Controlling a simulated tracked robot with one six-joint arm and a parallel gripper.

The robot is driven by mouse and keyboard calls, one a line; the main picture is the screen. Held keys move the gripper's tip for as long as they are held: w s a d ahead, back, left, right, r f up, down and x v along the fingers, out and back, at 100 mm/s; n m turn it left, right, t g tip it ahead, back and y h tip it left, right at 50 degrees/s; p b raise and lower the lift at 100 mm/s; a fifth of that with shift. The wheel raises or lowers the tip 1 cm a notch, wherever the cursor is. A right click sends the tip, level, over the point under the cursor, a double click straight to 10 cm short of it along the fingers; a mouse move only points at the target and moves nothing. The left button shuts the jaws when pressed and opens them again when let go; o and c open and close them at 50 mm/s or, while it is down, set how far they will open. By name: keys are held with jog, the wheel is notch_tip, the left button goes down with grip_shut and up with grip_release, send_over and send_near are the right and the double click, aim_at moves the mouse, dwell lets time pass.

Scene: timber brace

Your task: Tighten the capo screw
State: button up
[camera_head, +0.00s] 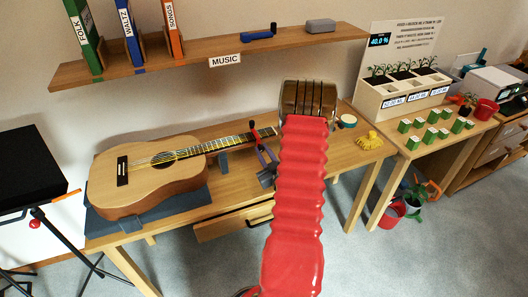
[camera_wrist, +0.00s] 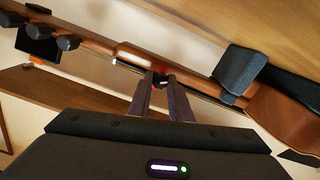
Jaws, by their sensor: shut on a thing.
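The guitar (camera_head: 150,170) lies on the wooden bench, its neck pointing right. A red capo (camera_head: 252,125) sits across the neck, and its red also shows at the neck in the wrist view (camera_wrist: 161,70). My gripper (camera_head: 264,150) is at the near side of the neck, just below the capo. In the wrist view my gripper's fingers (camera_wrist: 158,84) reach up to the neck and are shut on the small capo screw under the capo. The screw is mostly hidden between the fingertips, so its turn cannot be told.
A dark padded support (camera_head: 190,205) lies under the guitar body, and a neck rest (camera_head: 223,162) stands under the neck. An open drawer (camera_head: 230,222) juts out below. A shelf (camera_head: 180,67) hangs above. A yellow item (camera_head: 369,141) lies on the bench's right.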

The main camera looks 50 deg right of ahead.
jog(key=shift+d, duration=0.2)
grip_shut()
jog(key=shift+a, duration=0.2)
jog(key=shift+m, duration=0.3)
jog(key=m, duration=1.1)
jog(key=shift+d, duration=0.1)
jog(key=m, duration=0.6)
jog(key=shift+s+f+m, duration=0.1)
jog(key=shift+m, duration=0.3)
jog(key=m, duration=0.5)
jog(key=shift+f+m, duration=0.1)
jog(key=shift+m, duration=0.2)
